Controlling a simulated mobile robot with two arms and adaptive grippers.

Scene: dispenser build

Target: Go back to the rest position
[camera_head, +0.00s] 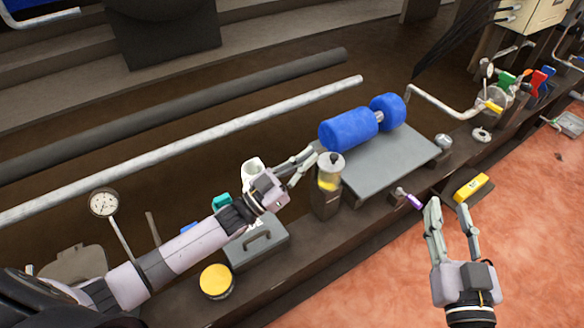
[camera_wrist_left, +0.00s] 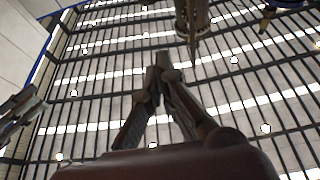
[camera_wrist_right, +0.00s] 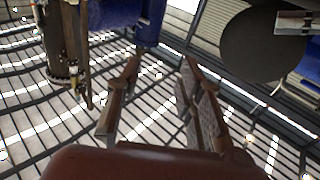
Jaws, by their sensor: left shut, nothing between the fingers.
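My left gripper (camera_head: 314,155) reaches in from the left, with its fingertips by the clear cylinder with yellow contents and the blue roller. In the left wrist view its fingers (camera_wrist_left: 162,62) meet at the tips with nothing between them. My right gripper (camera_head: 449,206) is over the reddish floor at the right, fingers pointing up the picture. In the right wrist view its fingers (camera_wrist_right: 160,66) are apart and empty. The cylinder (camera_head: 329,172) stands upright on a dark block. The blue roller (camera_head: 348,129) lies at the far edge of the grey plate.
The grey plate (camera_head: 392,160) sits on the dark bench. A purple-handled tool (camera_head: 413,201) and a yellow block (camera_head: 471,187) lie close to my right fingers. A yellow-lidded tin (camera_head: 216,281), a dial gauge (camera_head: 103,203) and a grey box (camera_head: 257,244) are near my left arm.

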